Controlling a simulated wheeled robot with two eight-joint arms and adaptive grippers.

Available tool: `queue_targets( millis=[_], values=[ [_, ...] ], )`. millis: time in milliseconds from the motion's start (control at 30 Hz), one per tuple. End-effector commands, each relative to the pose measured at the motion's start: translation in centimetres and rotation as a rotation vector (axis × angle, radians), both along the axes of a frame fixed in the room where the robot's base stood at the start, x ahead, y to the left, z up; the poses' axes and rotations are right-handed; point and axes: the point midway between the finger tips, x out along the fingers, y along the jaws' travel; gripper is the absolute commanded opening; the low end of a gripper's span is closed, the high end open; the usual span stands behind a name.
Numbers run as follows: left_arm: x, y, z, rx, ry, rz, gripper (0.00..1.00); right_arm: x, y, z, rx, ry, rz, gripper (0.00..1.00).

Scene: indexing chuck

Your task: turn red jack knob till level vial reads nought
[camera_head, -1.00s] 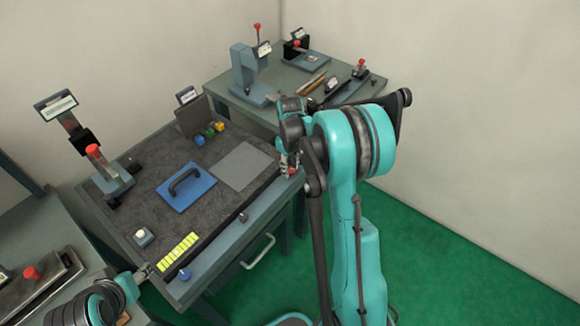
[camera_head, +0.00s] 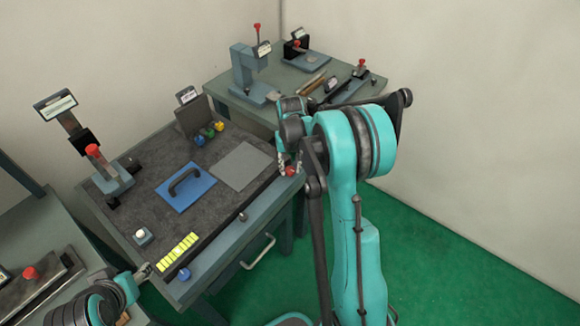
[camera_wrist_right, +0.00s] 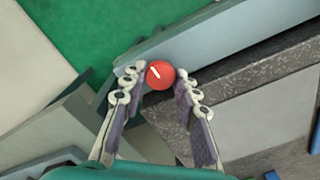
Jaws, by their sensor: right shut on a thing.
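The red knob (camera_head: 290,171) is at the front edge near the right corner of the dark-topped table. In the right wrist view the red knob (camera_wrist_right: 160,75) has a white line on its face. My right gripper (camera_wrist_right: 158,76) is shut on it, one finger on each side. A segmented yellow strip (camera_head: 178,252), which looks like the level vial, lies at the table's front left; its reading is too small to tell. My left gripper (camera_head: 145,270) is just left of the strip, its opening unclear.
A blue plate with a dark handle (camera_head: 186,187) and a grey plate (camera_head: 241,166) lie on the table. A blue knob (camera_head: 184,274) is at the front edge. A second bench (camera_head: 225,89) with red-knobbed fixtures stands behind.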

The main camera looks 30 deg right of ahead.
Motion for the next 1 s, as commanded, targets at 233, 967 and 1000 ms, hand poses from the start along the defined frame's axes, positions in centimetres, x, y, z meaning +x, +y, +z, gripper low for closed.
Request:
queue_targets(
  millis=[233,967,1000],
  values=[
    [0.0,0.0,-0.01,0.0,0.0,0.0,0.51,0.01,0.0,0.01,0.0,0.0,-0.069,0.01],
    [0.0,0.0,-0.01,0.0,0.0,0.0,0.51,0.03,0.01,0.01,0.0,-0.001,-0.081,0.51],
    [0.0,0.0,-0.01,0.0,0.0,0.0,0.51,0.03,0.01,0.01,0.0,-0.001,-0.081,0.51]
  ],
)
